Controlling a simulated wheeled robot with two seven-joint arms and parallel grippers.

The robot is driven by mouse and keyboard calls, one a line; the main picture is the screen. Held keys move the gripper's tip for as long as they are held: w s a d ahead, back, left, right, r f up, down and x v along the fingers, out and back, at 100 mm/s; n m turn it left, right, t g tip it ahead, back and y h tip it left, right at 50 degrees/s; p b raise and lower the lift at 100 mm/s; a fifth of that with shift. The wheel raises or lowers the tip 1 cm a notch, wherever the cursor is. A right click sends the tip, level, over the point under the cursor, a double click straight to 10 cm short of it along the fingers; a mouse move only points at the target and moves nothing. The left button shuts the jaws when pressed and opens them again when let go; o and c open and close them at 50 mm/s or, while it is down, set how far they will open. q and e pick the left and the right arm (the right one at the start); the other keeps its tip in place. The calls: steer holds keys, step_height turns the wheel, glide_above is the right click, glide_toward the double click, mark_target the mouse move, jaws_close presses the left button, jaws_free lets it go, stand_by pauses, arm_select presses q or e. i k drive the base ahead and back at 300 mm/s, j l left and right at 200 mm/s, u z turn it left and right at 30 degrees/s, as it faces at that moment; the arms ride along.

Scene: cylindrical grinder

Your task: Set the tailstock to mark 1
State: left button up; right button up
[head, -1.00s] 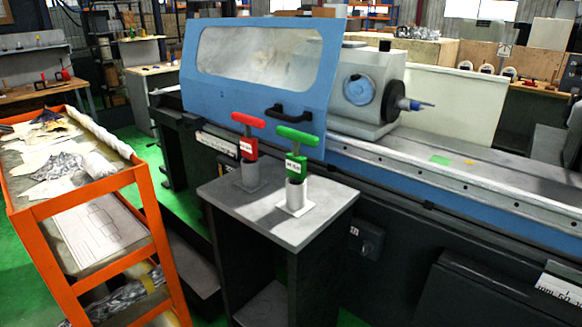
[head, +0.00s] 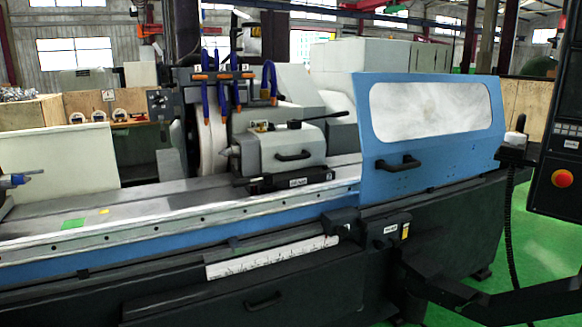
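Neither of my grippers is in view.
A blue guard with a window (head: 428,125) stands right of the tailstock. Blue hoses (head: 238,92) hang behind it. A green patch (head: 72,224) and a yellow patch (head: 103,211) lie on the table, which is clear left of the tailstock. A control panel (head: 560,150) is at far right.

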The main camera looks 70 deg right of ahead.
mark_target(293, 158)
steer(key=z, duration=2.3)
steer(key=i+l, duration=0.2)
steer(key=l, duration=0.15)
steer(key=i+l+u, duration=0.1)
steer(key=l, duration=0.2)
steer(key=i+l, duration=0.25)
steer(key=i+l+u, duration=0.1)
steer(key=l, duration=0.35)
steer(key=i+l, duration=0.2)
steer(key=l, duration=0.15)
steer(key=i+l+u, duration=0.1)
steer(key=l, duration=0.25)
steer(key=i, duration=0.05)
